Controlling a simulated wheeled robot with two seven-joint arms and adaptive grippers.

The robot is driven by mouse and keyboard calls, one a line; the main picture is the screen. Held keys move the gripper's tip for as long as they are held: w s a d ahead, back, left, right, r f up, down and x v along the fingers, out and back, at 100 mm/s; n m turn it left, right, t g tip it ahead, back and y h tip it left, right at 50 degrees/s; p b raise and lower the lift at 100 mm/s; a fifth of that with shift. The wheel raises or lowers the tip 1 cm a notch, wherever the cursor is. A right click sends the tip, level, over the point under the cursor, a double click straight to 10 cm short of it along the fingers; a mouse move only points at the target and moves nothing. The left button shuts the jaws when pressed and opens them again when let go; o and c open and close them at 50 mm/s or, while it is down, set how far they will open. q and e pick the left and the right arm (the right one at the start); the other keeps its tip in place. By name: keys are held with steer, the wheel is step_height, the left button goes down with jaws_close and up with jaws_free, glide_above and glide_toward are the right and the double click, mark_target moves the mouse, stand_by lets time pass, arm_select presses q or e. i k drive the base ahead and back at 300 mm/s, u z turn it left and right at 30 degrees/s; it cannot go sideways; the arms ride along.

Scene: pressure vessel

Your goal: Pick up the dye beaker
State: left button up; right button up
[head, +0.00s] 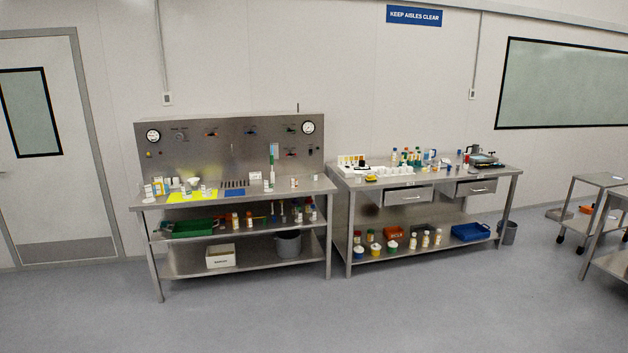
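I cannot single out the dye beaker for certain from this distance. A small container with blue in it (429,155) stands among bottles on top of the right steel bench (345,180), and it may be a beaker. Several small bottles and vessels crowd around it, too small to tell apart. Neither of my grippers shows in the head view.
The left steel bench (320,186) has a gauge panel (232,135), a yellow mat (178,198) and small bottles. Two drawers of the right bench (408,196) seem to stick out. Steel carts (600,180) stand at the right. The grey floor (330,320) in front is clear.

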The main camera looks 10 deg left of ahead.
mark_target(293, 179)
steer(key=z, duration=0.3)
steer(key=i, duration=3.75)
steer(key=u, duration=0.7)
steer(key=i, duration=1.95)
steer(key=u, duration=0.55)
